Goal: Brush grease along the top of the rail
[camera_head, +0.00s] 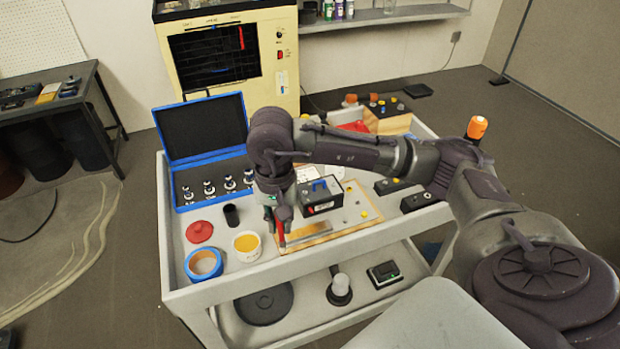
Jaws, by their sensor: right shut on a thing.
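My right gripper (281,213) reaches down over the cart and is shut on a slim brush with a red handle (281,234). The brush points downward near the left end of a metal rail (308,232) on a wooden board (345,226). I cannot tell whether its tip touches the rail. A white tub of yellow grease (246,246) stands just left of the brush. A red lid (200,232) lies further left. My left gripper is out of view.
The cart (180,290) also holds an open blue case (205,150) with several metal pieces, a black cylinder (232,215), a blue tape roll (204,264) and a dark box (320,196). A lower shelf carries a dark round plate (264,304). A cream machine (230,60) stands behind.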

